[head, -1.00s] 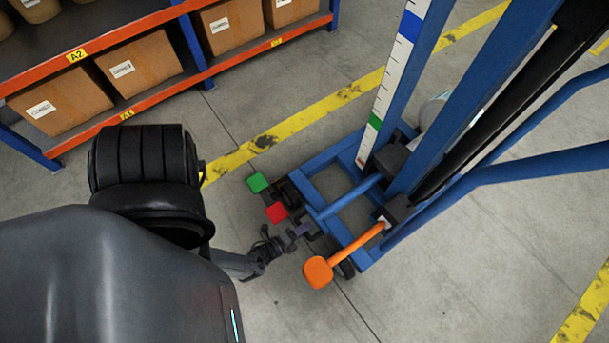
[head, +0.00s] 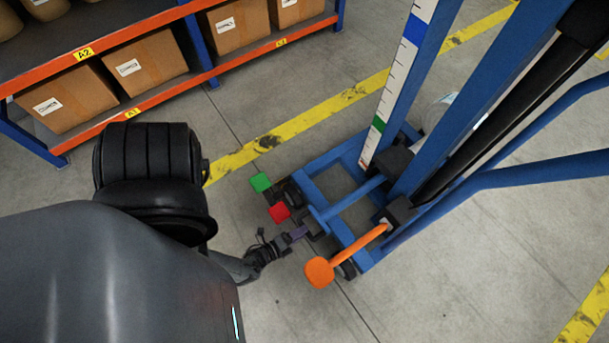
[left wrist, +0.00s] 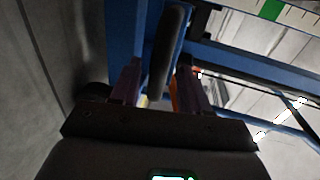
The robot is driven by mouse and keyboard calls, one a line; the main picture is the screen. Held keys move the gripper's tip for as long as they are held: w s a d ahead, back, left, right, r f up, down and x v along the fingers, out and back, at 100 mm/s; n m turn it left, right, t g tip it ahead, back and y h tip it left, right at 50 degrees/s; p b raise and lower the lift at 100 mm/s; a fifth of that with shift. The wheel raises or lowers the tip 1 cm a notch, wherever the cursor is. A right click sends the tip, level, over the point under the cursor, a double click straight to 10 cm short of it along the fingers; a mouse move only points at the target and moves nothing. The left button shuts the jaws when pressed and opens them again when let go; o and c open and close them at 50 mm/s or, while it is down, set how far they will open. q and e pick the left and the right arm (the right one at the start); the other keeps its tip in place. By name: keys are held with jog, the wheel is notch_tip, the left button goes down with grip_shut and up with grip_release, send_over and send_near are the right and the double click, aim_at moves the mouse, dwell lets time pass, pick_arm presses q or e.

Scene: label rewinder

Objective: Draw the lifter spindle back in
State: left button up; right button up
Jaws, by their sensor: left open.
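The blue lifter (head: 345,233) stands on the floor right of my left arm in the head view. A blue bar (head: 352,197) runs across its base, and an orange lever with a knob (head: 319,272) sticks out in front. I cannot tell for sure which part is the spindle. My left gripper (head: 300,233) is low beside the lifter's near end. In the left wrist view my left gripper (left wrist: 155,82) is open, its fingers apart on both sides of a dark rounded bar (left wrist: 168,45). Contact cannot be made out. My right gripper is out of view.
A green pedal (head: 261,182) and a red pedal (head: 279,213) sit just behind the gripper. The mast with a white scale (head: 398,85) rises behind. A rack with boxes (head: 150,66) stands at the upper left. The floor in front is clear.

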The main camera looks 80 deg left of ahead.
pick_arm(q)
jog(key=p+v, duration=0.1)
jog(key=v, duration=0.7)
jog(key=shift+s, duration=0.4)
jog(key=shift+d, duration=0.1)
